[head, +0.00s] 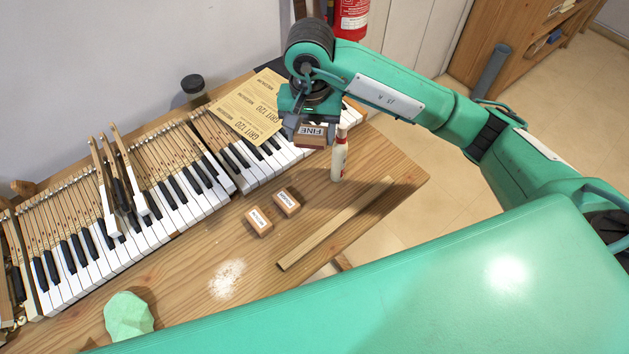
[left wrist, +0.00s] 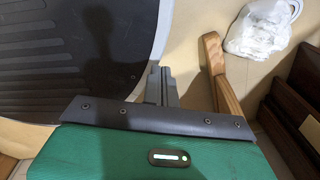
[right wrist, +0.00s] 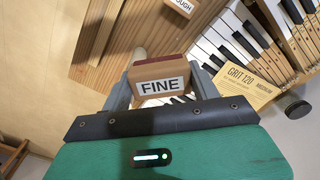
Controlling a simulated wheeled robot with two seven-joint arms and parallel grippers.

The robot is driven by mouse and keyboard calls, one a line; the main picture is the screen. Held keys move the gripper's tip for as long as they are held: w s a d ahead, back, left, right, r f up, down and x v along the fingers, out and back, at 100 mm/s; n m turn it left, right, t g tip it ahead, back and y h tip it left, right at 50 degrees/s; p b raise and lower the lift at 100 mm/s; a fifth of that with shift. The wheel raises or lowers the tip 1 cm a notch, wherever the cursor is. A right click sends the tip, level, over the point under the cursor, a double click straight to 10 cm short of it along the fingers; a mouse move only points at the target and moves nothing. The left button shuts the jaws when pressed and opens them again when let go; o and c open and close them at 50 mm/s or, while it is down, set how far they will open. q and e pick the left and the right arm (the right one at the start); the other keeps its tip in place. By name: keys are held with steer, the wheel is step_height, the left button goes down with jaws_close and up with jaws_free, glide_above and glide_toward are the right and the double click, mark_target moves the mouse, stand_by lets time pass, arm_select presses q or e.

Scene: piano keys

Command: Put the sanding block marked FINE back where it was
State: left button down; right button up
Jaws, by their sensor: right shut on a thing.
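My right gripper (head: 309,131) is shut on the sanding block marked FINE (head: 311,138), held above the table near the right end of the keyboard. In the right wrist view the block (right wrist: 160,82) sits between the fingers, its FINE label facing the camera and a reddish layer along its top. Two similar blocks lie on the wooden table (head: 190,270): one (head: 258,221) with a label I read as MEDIUM, and the ROUGH one (head: 287,203) to its right. My left gripper (left wrist: 160,86) is shut and empty, away from the table.
A small white bottle (head: 339,158) stands just right of the held block. A wooden strip (head: 335,222) lies to the front right. Sandpaper sheets (head: 247,108) lie over the piano keys (head: 170,200). White dust (head: 227,279) and a green lump (head: 128,316) are at front left.

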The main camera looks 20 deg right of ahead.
step_height(320, 180, down, 6)
steer(key=p, duration=0.3)
glide_above(312, 189)
step_height(312, 189, down, 8)
steer(key=shift+f, duration=0.1)
step_height(312, 189, down, 4)
steer(key=shift+s+f, duration=0.1)
steer(key=shift+f, duration=0.1)
arm_select(q)
steer(key=r, duration=0.1)
steer(key=s+r, duration=0.2)
steer(key=shift+d, duration=0.25)
arm_select(e)
steer(key=shift+f, duration=0.1)
steer(key=shift+f, duration=0.1)
steer(key=o, duration=0.9)
arm_select(q)
steer(key=shift+f, duration=0.1)
